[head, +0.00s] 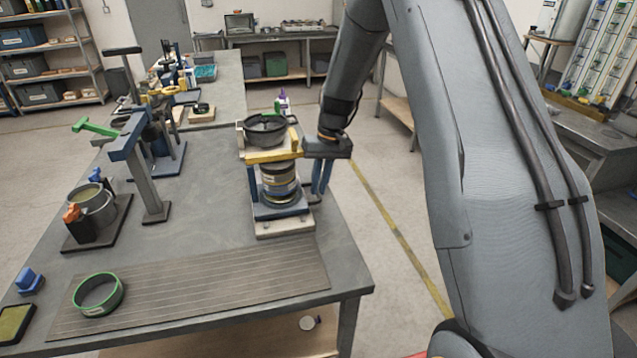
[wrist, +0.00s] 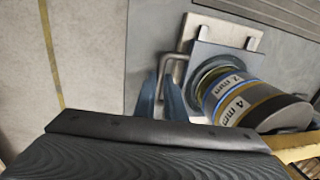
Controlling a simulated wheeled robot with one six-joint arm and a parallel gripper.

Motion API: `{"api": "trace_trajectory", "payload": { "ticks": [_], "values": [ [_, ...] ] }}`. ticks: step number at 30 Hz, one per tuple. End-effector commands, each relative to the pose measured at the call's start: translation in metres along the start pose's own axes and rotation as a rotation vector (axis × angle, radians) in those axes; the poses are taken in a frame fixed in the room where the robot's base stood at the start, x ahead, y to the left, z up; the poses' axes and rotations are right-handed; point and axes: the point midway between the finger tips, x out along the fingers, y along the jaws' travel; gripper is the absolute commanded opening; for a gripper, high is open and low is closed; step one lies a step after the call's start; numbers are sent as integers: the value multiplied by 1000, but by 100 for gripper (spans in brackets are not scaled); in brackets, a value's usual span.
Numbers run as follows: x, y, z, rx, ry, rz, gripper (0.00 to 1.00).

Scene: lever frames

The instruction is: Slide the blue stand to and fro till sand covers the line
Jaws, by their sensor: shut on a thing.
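The blue stand (head: 262,213) sits on a pale base plate (head: 285,229) near the table's right edge. It bears a stack of round sieves (head: 280,183), with a yellow plate (head: 270,156) and a black pan (head: 266,130) above. In the wrist view the stand (wrist: 222,55) carries sieves labelled 2 mm and 4 mm (wrist: 232,95). A metal loop handle (wrist: 166,62) sticks out from its side. My gripper (head: 323,178) is to the right of the stack, its blue fingers pointing down. In the wrist view my gripper (wrist: 160,82) is shut on the handle. I see no sand or line.
A grooved mat (head: 200,292) with a green-rimmed ring (head: 98,294) lies in front. A lever press (head: 140,160) and a metal pot (head: 93,208) stand at left. The table's right edge is close beside my gripper. Bare table lies between the press and stand.

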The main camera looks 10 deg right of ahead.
Motion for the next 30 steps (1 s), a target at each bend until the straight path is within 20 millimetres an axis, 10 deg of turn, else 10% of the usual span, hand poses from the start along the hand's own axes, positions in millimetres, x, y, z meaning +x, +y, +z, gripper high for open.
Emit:
{"api": "trace_trajectory", "payload": {
  "ticks": [4, 8, 19, 30],
  "values": [
    [1, 0, 5, 0, -13, -1, 0],
    [1, 0, 4, 0, -13, -1, 29],
    [-5, 0, 2, 0, -7, -1, 29],
    [-60, 1, 2, 0, -6, -1, 29]
  ]
}}
